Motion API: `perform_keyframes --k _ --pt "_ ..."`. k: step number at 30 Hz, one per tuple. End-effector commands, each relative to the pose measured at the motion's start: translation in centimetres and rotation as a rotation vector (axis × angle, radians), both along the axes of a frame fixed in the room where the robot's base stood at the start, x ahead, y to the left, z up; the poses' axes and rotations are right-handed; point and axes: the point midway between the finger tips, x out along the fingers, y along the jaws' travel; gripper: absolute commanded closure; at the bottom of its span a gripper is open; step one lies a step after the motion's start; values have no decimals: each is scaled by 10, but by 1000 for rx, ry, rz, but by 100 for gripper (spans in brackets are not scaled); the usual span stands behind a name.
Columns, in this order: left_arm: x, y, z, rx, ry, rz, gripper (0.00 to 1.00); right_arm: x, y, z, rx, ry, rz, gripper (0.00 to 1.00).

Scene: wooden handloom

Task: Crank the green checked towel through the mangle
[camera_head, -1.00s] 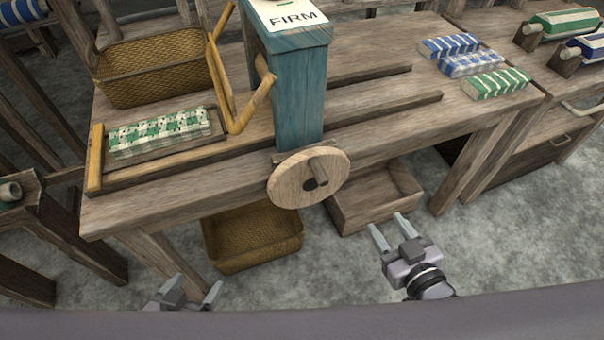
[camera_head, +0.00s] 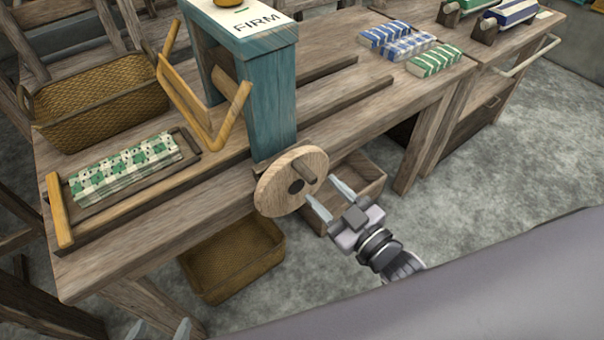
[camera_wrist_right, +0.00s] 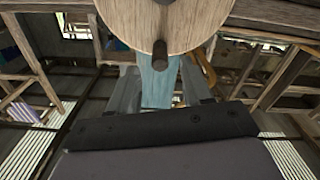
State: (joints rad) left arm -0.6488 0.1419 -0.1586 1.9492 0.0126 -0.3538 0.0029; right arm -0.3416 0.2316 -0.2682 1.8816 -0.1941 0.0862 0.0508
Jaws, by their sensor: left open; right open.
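The green checked towel (camera_head: 125,166) lies folded in a wooden tray at the left of the bench. The mangle is a teal post (camera_head: 258,95) with a "FIRM" top. On its front is a round wooden crank wheel (camera_head: 275,188) with a peg handle (camera_head: 305,174). My right gripper (camera_head: 325,192) is open and empty just to the right of the wheel, close to the peg. In the right wrist view the peg (camera_wrist_right: 160,56) points toward the open jaws, and the wheel (camera_wrist_right: 185,18) fills the top. My left gripper (camera_head: 160,330) shows only its open fingertips at the bottom edge.
A yellow bar frame (camera_head: 205,120) stands beside the post. A wicker basket (camera_head: 100,103) sits behind the tray; another basket (camera_head: 235,255) and a wooden crate (camera_head: 355,178) are under the bench. Blue and green folded cloths (camera_head: 410,47) lie at the back right.

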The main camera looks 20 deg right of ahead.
Motion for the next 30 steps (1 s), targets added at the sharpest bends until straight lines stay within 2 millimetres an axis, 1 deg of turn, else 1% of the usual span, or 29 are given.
perform_keyframes --k 9,15,20,27,29,30 --pt "0 -1 1 -1 0 0 18 39 14 1 3 -1 0 51" --pt "0 -1 1 -1 0 0 18 56 20 1 2 0 -1 51" --pt "0 -1 1 -2 0 0 18 61 22 1 2 1 0 51" --pt "0 -1 1 -2 0 0 18 61 23 0 1 1 0 51" --pt "0 -1 1 -2 0 0 18 61 23 0 1 1 0 70" --pt "0 -1 1 -2 0 0 18 61 22 0 1 1 0 83"
